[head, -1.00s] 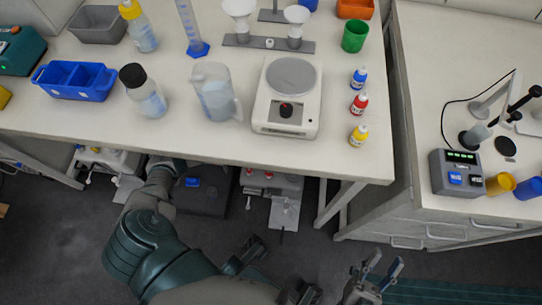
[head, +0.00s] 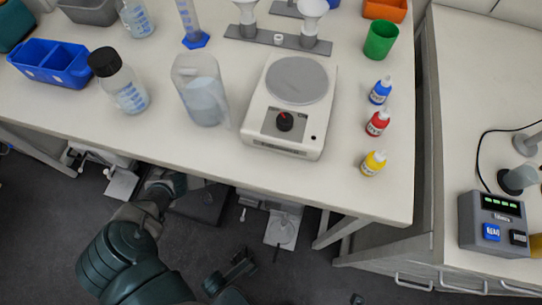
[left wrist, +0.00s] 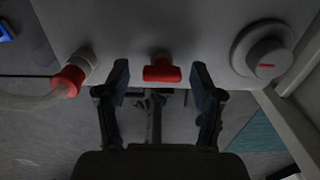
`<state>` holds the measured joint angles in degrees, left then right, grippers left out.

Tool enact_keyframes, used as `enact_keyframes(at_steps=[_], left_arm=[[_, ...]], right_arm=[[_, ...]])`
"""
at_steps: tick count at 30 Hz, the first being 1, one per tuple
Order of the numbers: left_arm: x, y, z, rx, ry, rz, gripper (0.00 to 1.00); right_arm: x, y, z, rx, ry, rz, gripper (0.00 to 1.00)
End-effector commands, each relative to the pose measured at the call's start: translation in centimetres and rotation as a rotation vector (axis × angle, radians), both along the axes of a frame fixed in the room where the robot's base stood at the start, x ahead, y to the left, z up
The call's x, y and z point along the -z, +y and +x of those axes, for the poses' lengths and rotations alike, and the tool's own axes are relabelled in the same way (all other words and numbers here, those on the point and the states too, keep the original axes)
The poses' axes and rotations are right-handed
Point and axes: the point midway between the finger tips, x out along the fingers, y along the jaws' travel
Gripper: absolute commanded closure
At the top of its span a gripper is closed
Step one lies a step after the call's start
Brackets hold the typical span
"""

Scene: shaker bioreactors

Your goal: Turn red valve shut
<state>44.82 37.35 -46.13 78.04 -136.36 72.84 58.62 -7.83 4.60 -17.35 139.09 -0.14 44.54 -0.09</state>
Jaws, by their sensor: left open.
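In the left wrist view the red valve handle (left wrist: 162,71) is a short bar on the underside of a pale housing (left wrist: 195,30). My left gripper (left wrist: 161,82) is open, with one finger on each side of the handle and visible gaps between. In the head view my left arm reaches under the bench's front edge, and the valve is not discernible there. Only a small tip, apparently of my right gripper (head: 357,298), shows at the bottom edge; its jaw state is unclear.
A hose with a red collar (left wrist: 70,78) is left of the valve, and a round knob (left wrist: 262,52) is right.

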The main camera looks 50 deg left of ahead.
Motion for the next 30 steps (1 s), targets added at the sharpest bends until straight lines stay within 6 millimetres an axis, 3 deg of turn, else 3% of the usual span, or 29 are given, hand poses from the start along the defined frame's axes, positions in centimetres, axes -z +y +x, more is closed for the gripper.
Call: enact_keyframes(at_steps=[7,14,23,30], left_arm=[[-0.16,-0.11,0.10,0.001,-0.003,0.002,0.36],[-0.08,-0.08,0.08,0.000,-0.002,-0.001,0.93],[-0.08,-0.08,0.13,0.024,-0.002,-0.002,0.93],[-0.17,-0.04,0.21,0.139,-0.005,-0.001,0.93]], right_arm=[[0.05,0.00,0.33,0.000,0.001,0.000,0.60],[0.06,0.00,0.34,0.000,0.001,0.000,0.60],[-0.07,0.00,0.29,0.000,-0.001,0.000,0.60],[-0.31,-0.04,-0.02,0.000,0.001,0.003,0.60]])
